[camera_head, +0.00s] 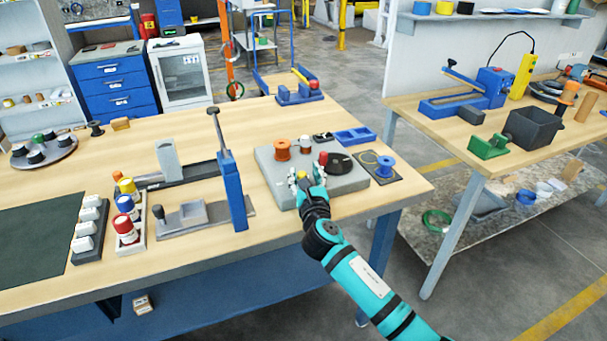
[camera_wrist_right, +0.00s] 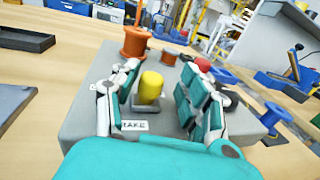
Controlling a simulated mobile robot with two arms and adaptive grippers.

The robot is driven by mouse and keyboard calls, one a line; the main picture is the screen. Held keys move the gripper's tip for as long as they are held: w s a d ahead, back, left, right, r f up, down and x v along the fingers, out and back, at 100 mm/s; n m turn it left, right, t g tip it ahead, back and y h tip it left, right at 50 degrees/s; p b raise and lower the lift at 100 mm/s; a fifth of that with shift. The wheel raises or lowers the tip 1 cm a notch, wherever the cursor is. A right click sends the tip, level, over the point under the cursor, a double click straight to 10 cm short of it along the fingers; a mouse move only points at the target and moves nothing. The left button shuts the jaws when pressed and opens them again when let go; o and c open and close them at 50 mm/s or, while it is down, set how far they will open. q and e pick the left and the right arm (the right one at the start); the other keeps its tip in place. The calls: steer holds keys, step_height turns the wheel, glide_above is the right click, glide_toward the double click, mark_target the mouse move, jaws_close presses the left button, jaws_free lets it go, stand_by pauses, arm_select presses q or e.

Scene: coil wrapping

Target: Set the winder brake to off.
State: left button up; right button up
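The winder (camera_head: 268,165) is a grey box on the wooden bench, with an orange spool (camera_head: 282,149) and a black disc (camera_head: 340,163) on top. In the right wrist view, a yellow brake knob (camera_wrist_right: 151,86) stands on the winder (camera_wrist_right: 85,115), beside a white label (camera_wrist_right: 134,125), partly hidden, that seems to read "TAKE" or "BRAKE". My right gripper (camera_wrist_right: 160,90) is open, its teal fingers on either side of the yellow knob with gaps visible. It also shows low over the winder's front in the head view (camera_head: 308,183). My left gripper is not in view.
A red knob (camera_head: 323,158) stands close behind my right gripper. A blue spool (camera_head: 385,166) sits on a dark pad to the right. A blue upright post (camera_head: 232,190) of a bench fixture stands to the left.

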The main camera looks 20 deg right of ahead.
steer(key=shift+w+a, duration=0.1)
steer(key=shift+a, duration=0.1)
steer(key=s+a, duration=0.2)
steer(key=s, duration=0.9)
steer(key=shift+s, duration=0.35)
